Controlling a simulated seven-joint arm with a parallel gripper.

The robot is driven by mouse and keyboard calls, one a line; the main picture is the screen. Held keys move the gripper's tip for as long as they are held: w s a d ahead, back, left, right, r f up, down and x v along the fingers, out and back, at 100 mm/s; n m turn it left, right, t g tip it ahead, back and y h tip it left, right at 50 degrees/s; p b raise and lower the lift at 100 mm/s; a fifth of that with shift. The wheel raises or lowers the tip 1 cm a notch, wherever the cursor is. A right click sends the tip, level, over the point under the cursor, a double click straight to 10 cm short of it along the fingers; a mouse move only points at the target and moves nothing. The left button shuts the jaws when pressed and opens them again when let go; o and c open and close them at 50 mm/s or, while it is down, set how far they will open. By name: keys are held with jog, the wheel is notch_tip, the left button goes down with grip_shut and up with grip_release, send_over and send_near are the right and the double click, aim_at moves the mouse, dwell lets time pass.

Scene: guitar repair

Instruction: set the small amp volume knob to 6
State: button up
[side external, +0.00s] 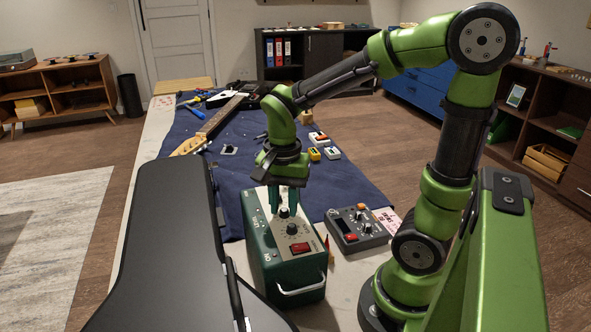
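The small amp (277,262) is a dark green box with a pale top panel, a red switch (301,247) and a metal handle (302,290). Dark knobs sit in a row along its panel; one knob (291,229) stands clear just behind the switch. My gripper (284,208) points down over the rear part of the panel, its two fingers at another knob (284,213) there. The fingers are a little apart. I cannot tell whether they touch this knob. The scale marks and the pointer settings are too small to read.
A grey pedal unit (357,229) with knobs stands right of the amp. A large black case (165,250) stands close on the left. A guitar neck (222,117), small pedals (318,139) and tools lie on the blue mat (340,184) behind.

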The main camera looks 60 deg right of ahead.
jog(key=shift+r, duration=3.4)
notch_tip(320, 180, up, 6)
jog(key=shift+f, duration=0.1)
jog(key=s+a+f+n+t+y, duration=0.2)
jog(key=a+n+t, duration=0.3)
jog(key=n, duration=0.6)
jog(key=shift+s+a+f+t, duration=0.2)
jog(key=shift+s+f+t, duration=0.6)
jog(key=shift+t, duration=0.3)
